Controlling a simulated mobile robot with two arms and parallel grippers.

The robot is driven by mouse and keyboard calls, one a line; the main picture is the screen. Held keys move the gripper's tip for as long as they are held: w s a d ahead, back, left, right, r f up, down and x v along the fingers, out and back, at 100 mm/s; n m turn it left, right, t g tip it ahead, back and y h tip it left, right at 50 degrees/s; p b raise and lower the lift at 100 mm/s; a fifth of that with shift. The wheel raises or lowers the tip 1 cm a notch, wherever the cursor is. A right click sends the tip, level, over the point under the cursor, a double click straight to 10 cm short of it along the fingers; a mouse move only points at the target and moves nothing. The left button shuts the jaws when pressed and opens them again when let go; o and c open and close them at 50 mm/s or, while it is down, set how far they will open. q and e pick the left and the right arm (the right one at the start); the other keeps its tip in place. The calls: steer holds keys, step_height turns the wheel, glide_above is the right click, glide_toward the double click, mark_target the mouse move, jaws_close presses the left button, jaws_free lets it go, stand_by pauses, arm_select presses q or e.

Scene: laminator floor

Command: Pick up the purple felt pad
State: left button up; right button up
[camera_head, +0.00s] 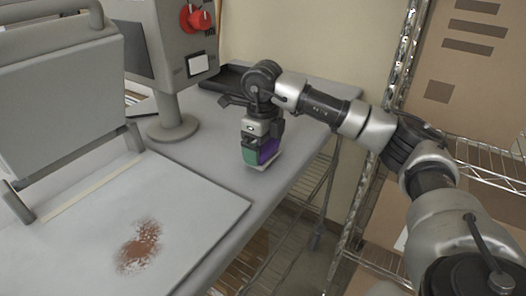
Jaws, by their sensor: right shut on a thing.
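The purple felt pad (268,151) is at the right part of the grey table, near its right edge. My right gripper (260,147) points down from above and is shut on the pad. A green patch shows on the left beside the purple, and a pale strip shows under them. I cannot tell whether the green belongs to the pad or to another thing. The gripper hides part of the pad, and I cannot tell whether the pad touches the table. My left gripper is not in view.
A laminator with a raised lid (62,110) stands at the left, its flat plate (185,215) marked by a brown stain (139,247). A control box with a red knob (200,19) stands behind. A dark tray (228,78) lies at the back. Wire shelves with boxes (465,75) stand right.

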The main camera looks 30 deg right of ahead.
step_height(320, 180, up, 3)
steer(key=shift+b, duration=0.45)
steer(key=s+d+r, duration=0.1)
steer(key=s+d+r+b, duration=0.1)
steer(key=s, duration=0.1)
steer(key=shift+s+d, duration=0.1)
steer(key=shift+s, duration=0.05)
steer(key=s+d+r+p, duration=0.1)
steer(key=s+d+r, duration=0.3)
steer(key=s, duration=0.2)
steer(key=shift+s+r, duration=0.3)
steer(key=shift+r, duration=0.1)
